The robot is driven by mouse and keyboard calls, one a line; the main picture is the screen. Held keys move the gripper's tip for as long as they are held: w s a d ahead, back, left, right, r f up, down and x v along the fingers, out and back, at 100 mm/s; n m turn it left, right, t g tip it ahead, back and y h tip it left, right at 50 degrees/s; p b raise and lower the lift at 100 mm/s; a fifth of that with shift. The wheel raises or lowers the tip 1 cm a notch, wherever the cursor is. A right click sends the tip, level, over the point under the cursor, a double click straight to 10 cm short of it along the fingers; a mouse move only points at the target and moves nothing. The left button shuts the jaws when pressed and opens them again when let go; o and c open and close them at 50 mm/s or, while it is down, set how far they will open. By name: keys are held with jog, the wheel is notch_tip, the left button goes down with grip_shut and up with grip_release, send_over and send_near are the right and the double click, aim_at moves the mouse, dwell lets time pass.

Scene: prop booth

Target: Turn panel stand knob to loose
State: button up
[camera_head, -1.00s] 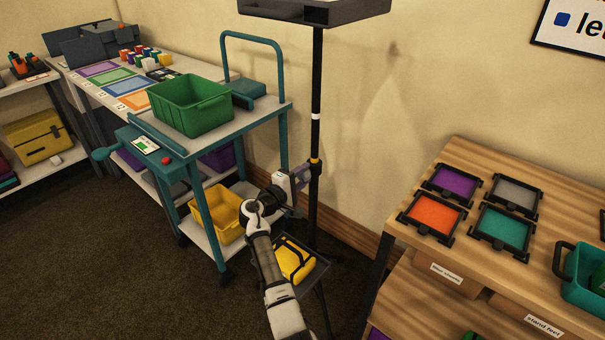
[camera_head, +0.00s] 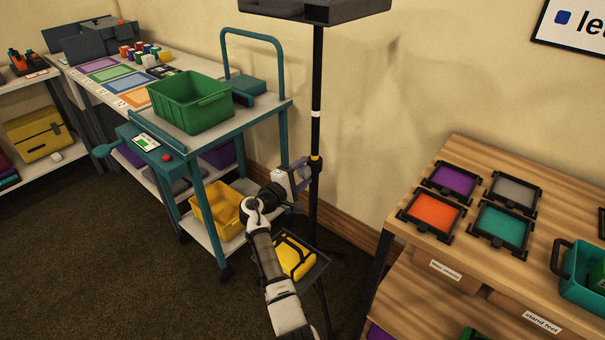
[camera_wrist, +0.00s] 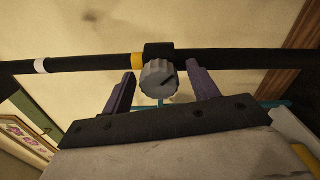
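The panel stand is a black pole (camera_head: 317,88) with a white band and a yellow band, carrying a dark panel (camera_head: 315,11) at its top. In the wrist view the pole (camera_wrist: 230,59) crosses the picture, and a grey ribbed knob (camera_wrist: 158,79) sits on its black collar beside the yellow band. A dark pointer line on the knob slants toward the right. My gripper (camera_wrist: 164,90) is open, with one purple finger on each side of the knob and visible gaps to it. In the head view my gripper (camera_head: 302,175) is at the pole and the knob cannot be made out.
A teal cart (camera_head: 265,112) with a green bin (camera_head: 190,103) stands close left of the pole. A low dark stand with a yellow item (camera_head: 295,257) is below my arm. A wooden table (camera_head: 467,165) with colored panels is at right.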

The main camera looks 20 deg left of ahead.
jog(key=shift+s, duration=0.1)
jog(key=b+v, duration=0.2)
jog(key=v, duration=1.1)
jog(key=shift+s, duration=0.35)
jog(key=shift+a+r, duration=0.1)
